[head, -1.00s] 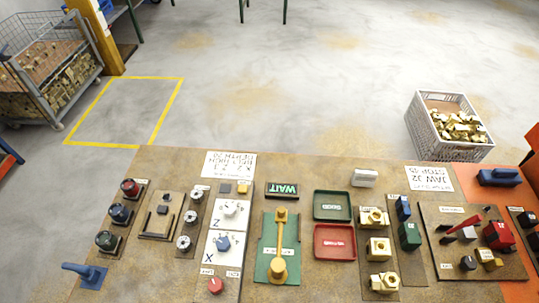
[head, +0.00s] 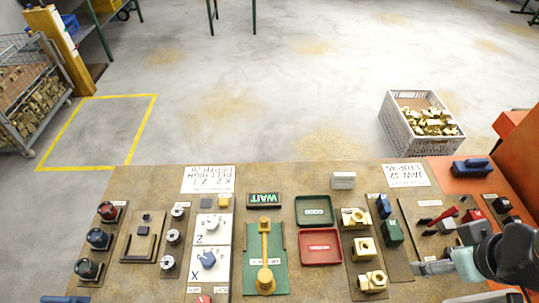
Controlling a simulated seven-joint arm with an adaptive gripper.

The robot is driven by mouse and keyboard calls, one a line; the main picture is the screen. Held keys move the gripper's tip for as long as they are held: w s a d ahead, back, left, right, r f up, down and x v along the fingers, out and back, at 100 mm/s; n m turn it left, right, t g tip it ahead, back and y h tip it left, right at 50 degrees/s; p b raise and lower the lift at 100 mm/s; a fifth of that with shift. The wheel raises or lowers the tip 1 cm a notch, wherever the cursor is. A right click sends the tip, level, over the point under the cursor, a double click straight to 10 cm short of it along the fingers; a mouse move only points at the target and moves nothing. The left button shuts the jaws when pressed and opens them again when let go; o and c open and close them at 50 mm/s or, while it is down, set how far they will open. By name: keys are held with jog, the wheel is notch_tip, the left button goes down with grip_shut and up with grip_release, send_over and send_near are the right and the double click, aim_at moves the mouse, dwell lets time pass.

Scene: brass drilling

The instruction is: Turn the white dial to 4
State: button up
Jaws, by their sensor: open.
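The white dial (head: 210,223) sits on a white plate marked Z, left of the middle of the bench. Its pointer setting and the small marks around it are too small to read. A blue dial (head: 207,259) sits just below it on a plate marked X. My gripper (head: 428,267) is at the lower right of the head view, empty and well to the right of the white dial. It hangs over the right-hand fixtures, and its fingers point left.
Left of the dials stand several small round knobs (head: 172,237) and dark and red knobs (head: 107,211). A green plate with a yellow lever (head: 265,255), a lit WAIT sign (head: 264,200), green (head: 313,211) and red (head: 319,246) trays and brass parts (head: 362,247) lie between my gripper and the dial.

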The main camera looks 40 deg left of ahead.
jog(key=w+a+f+n+g+y, duration=0.15)
jog(key=a+n, duration=0.25)
jog(key=a, duration=0.4)
jog(key=w+a+f+n+y, duration=0.1)
jog(key=w+a+n, duration=0.2)
jog(key=a, duration=0.4)
jog(key=w+a+f+n+y, duration=0.1)
jog(key=w+a+n, duration=0.25)
jog(key=a, duration=0.45)
jog(key=n+g+h, duration=0.2)
jog(key=n+g, duration=0.3)
jog(key=g, duration=0.1)
send_over(212, 223)
jog(key=w+d, duration=0.2)
jog(key=shift+t, duration=0.25)
notch_tip(212, 223, down, 17)
jog(key=shift+s+r, duration=0.1)
jog(key=shift+r, duration=0.1)
jog(key=x, duration=0.5)
jog(key=shift+a+f, duration=0.2)
jog(key=shift+f, duration=0.35)
grip_shut()
